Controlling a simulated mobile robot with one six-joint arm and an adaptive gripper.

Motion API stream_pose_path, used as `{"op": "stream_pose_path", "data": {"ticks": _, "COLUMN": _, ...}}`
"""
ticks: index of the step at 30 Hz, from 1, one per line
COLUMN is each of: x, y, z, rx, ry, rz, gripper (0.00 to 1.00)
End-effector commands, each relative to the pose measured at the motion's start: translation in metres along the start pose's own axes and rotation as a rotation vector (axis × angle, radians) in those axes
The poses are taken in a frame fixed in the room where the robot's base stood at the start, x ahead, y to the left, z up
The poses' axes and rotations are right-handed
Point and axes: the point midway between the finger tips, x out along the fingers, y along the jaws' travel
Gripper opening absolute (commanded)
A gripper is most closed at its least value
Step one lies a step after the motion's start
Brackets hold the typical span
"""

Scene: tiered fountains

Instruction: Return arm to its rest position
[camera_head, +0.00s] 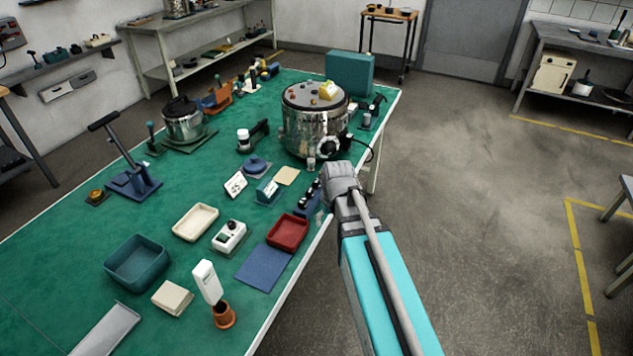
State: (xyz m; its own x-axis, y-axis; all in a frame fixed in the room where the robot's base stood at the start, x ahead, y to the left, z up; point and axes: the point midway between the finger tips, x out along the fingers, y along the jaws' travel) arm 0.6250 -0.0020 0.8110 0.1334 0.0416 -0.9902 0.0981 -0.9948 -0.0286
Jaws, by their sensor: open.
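My arm comes in from the lower right, with a turquoise link and a grey wrist. It reaches to the right edge of the green-topped workbench (75,240). My gripper (313,193) is at the wrist's left side, small and dark against the bench edge. Its jaws look open, and I see nothing held in them. The fingertips are hard to make out among the small dark items there. The rest position is not marked in this view.
A large metal pot (308,130) stands just beyond the wrist, with a cable at its right. A red tray (288,233) and a blue mat (263,267) lie nearer on the bench. Open grey floor (480,200) spreads to the right, with yellow lines.

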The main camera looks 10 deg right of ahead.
Motion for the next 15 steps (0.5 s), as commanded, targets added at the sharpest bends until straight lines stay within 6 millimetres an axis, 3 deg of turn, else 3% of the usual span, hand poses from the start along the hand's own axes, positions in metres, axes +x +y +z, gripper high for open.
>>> {"op": "stream_pose_path", "data": {"ticks": 8, "x": -0.03, "y": -0.003, "z": 0.015, "rx": 0.018, "ry": -0.027, "rz": 0.006, "gripper": 0.77}}
{"op": "stream_pose_path", "data": {"ticks": 15, "x": -0.073, "y": -0.009, "z": 0.042, "rx": 0.053, "ry": -0.077, "rz": 0.017, "gripper": 0.77}}
